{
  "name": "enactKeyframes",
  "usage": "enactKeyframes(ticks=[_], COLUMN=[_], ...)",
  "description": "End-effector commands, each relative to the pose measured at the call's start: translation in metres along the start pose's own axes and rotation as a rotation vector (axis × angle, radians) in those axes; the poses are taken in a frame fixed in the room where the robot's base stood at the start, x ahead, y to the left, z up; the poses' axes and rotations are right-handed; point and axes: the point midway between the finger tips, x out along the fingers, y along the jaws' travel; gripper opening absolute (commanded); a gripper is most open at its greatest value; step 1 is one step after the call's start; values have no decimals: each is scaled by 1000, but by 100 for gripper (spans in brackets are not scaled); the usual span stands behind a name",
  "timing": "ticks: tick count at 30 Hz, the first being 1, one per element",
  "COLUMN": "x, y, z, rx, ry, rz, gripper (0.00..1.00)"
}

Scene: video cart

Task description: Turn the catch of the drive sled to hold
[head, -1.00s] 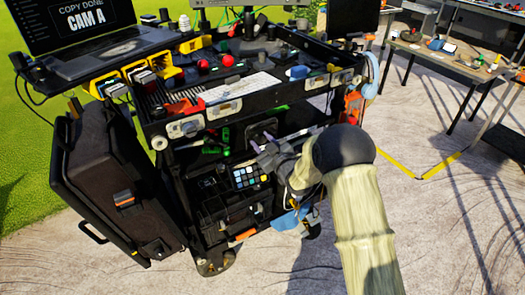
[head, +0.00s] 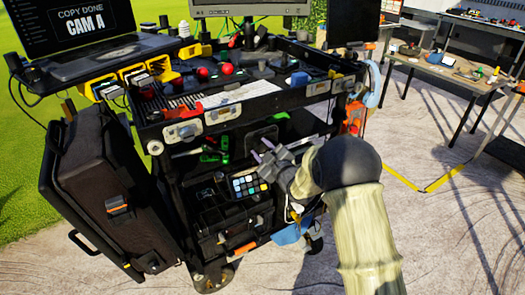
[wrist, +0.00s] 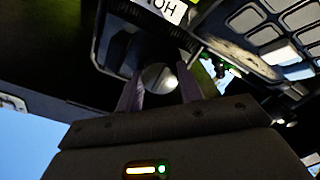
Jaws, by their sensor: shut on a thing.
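My gripper (head: 268,153) reaches into the cart's open middle bay, in front of a dark upright unit (head: 262,136) that may be the drive sled. In the wrist view my two fingers (wrist: 160,80) stand on either side of a round silver catch (wrist: 158,77) and are shut on it. A white label (wrist: 165,8) with dark letters, partly cut off and seen upside down, sits just beyond the catch. It seems to read HOLD. I cannot tell which way the catch is turned. In the head view the catch is hidden by my gripper.
The black video cart (head: 185,150) carries a laptop (head: 85,25), card readers and tools on top. A black case (head: 95,190) hangs at the left. Open paving lies to the right.

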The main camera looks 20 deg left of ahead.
Motion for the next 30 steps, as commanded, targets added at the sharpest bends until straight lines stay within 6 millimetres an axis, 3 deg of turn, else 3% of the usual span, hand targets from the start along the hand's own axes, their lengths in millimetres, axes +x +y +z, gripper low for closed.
enactKeyframes(ticks=[1, 4, 17, 30], x=[0, 0, -6, -69], y=[0, 0, 0, -1], z=[0, 0, 0, 0], rx=[-1, -1, 1, 2], ry=[1, 1, 0, 0], rz=[-1, -1, 0, -1], gripper=[39, 59, 59, 59])
